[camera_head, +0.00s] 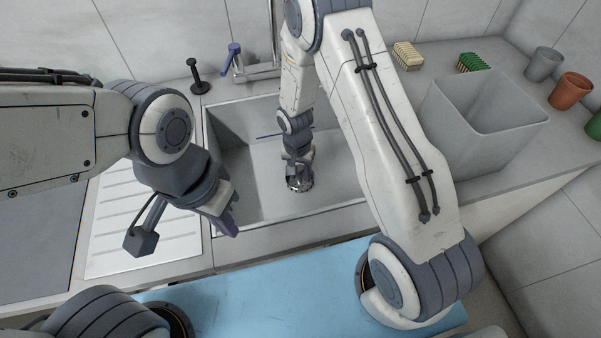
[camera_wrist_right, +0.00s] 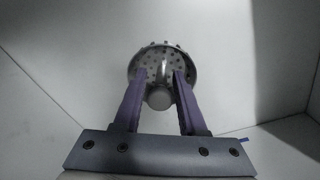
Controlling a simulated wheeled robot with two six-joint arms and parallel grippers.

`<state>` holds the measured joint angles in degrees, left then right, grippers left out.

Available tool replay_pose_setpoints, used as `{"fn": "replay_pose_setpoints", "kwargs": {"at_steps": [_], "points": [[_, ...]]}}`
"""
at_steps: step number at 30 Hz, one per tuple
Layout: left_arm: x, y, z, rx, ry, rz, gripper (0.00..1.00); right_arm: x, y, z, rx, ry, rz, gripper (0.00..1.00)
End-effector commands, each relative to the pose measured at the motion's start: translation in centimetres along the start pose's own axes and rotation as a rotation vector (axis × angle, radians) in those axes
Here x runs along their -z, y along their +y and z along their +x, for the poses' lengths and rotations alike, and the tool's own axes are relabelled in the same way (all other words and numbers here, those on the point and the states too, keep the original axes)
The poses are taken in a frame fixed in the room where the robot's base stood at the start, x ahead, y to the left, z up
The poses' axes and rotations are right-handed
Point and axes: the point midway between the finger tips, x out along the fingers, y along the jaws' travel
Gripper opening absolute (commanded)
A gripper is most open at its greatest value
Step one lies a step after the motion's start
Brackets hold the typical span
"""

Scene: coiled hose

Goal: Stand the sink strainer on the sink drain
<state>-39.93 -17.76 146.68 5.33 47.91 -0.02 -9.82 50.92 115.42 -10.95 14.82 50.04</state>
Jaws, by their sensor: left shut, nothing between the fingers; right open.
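The sink strainer (camera_head: 299,185) is a round, grey metal piece low in the sink basin (camera_head: 340,178). In the right wrist view the strainer (camera_wrist_right: 162,55) shows its perforated bowl and a round knob (camera_wrist_right: 159,98). My right gripper (camera_head: 298,165) is right over it. In its wrist view the purple fingers (camera_wrist_right: 161,76) are open, one on each side of the strainer's middle. I cannot tell whether they touch it. No separate sink drain shows; I cannot tell whether it is under the strainer. My left gripper (camera_head: 230,220) is shut and empty above the basin's front left edge.
A faucet (camera_head: 258,70) with a blue lever stands behind the basin. A black stopper-like piece (camera_head: 197,78) is left of it.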

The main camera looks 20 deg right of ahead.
Motion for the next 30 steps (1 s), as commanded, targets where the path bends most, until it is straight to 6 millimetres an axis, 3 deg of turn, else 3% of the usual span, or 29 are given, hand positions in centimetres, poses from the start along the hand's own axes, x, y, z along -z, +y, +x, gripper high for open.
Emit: {"fn": "replay_pose_setpoints", "kwargs": {"at_steps": [30], "points": [[0.1,0.1,-2.1,0.0,0.0,0.0,0.0,0.1,0.1,-2.9,0.0,0.0,0.0,0.41]]}}
